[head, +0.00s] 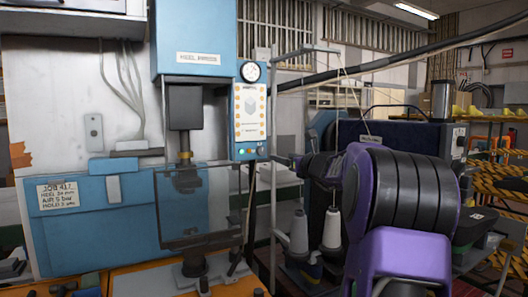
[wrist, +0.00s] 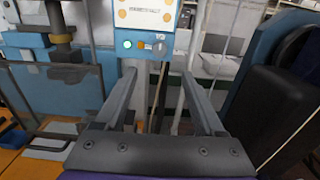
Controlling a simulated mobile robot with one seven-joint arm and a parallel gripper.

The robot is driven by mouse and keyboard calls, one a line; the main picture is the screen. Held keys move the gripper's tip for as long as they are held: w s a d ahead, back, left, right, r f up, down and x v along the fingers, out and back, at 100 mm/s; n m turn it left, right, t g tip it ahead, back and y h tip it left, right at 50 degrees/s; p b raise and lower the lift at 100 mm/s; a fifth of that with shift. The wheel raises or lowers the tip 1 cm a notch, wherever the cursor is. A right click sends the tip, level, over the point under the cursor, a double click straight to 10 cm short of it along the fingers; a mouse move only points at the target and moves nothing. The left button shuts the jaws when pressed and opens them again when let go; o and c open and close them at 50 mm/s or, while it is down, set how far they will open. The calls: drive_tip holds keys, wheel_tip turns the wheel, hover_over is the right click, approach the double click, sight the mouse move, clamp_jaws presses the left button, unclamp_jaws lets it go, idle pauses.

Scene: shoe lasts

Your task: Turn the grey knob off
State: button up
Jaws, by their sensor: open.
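The control panel (head: 251,120) of the blue heel press is white with orange dots and stands upright right of the press head. A row of small controls is along its lower edge. In the wrist view a small round grey knob (wrist: 159,47) sits at the right of that row, beside an orange control (wrist: 141,45) and a lit green button (wrist: 127,45). My gripper (wrist: 158,74) is open and empty, its two fingers pointing toward the area just below this row. The knob lies roughly between the fingers' lines, apart from them. Its pointer direction is too small to tell.
A round gauge (head: 251,72) tops the panel. A clear guard (head: 200,205) stands in front of the press, left of the fingers. Thread cones (head: 299,232) and a dark machine stand to the right. My purple and black arm covers the right foreground.

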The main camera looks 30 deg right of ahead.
sight(263, 151)
drive_tip(key=w+p, duration=0.1)
drive_tip(key=w, duration=0.3)
drive_tip(key=w+p, duration=0.1)
drive_tip(key=w, duration=0.3)
drive_tip(key=w+p, duration=0.2)
drive_tip(key=w, duration=0.2)
drive_tip(key=shift+d+r, duration=0.1)
drive_tip(key=shift+d, duration=0.25)
drive_tip(key=shift+w, duration=0.75)
clamp_jaws()
